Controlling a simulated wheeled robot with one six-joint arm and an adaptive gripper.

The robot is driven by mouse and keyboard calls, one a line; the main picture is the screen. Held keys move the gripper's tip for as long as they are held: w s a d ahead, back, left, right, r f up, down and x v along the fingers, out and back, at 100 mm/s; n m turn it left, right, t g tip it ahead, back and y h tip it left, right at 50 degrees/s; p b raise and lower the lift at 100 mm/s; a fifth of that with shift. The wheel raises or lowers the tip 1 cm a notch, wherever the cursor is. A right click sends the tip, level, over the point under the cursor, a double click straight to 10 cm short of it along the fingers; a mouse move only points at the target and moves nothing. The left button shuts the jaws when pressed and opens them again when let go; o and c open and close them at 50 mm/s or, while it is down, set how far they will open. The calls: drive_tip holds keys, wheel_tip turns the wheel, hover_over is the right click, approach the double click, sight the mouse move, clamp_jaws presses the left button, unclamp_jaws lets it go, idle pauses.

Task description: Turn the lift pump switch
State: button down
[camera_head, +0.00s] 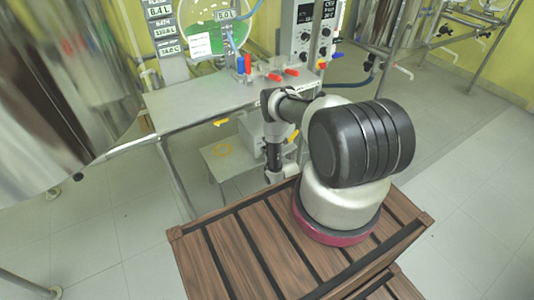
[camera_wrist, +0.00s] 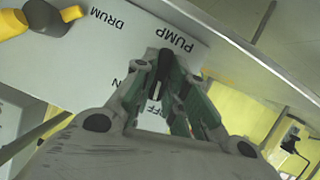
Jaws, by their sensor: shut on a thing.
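In the wrist view, a pale panel (camera_wrist: 65,60) carries the printed words PUMP and DRUM, with partly covered ON and OFF markings. The dark pump switch (camera_wrist: 164,57) is below the word PUMP, between the fingertips of my gripper (camera_wrist: 161,72). My gripper is shut on this switch, and its fingers hide most of it, so its exact turn angle cannot be told. In the head view, my arm reaches to a grey box (camera_head: 263,130) under the bench; my fingertips and the switch cannot be made out there.
A second dark knob (camera_wrist: 45,16) and yellow parts (camera_wrist: 12,23) are beside the DRUM label. The metal bench (camera_head: 190,103) stands above the low shelf (camera_head: 225,160). A large steel vessel (camera_head: 60,90) is at the left. The tiled floor at the right (camera_head: 465,150) is clear.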

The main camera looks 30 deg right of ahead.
drive_tip(key=shift+n, duration=0.5)
drive_tip(key=shift+h, duration=0.3)
drive_tip(key=c, duration=1.4)
unclamp_jaws()
drive_tip(key=shift+c, duration=0.2)
drive_tip(key=v, duration=1.2)
drive_tip(key=shift+f, duration=0.1)
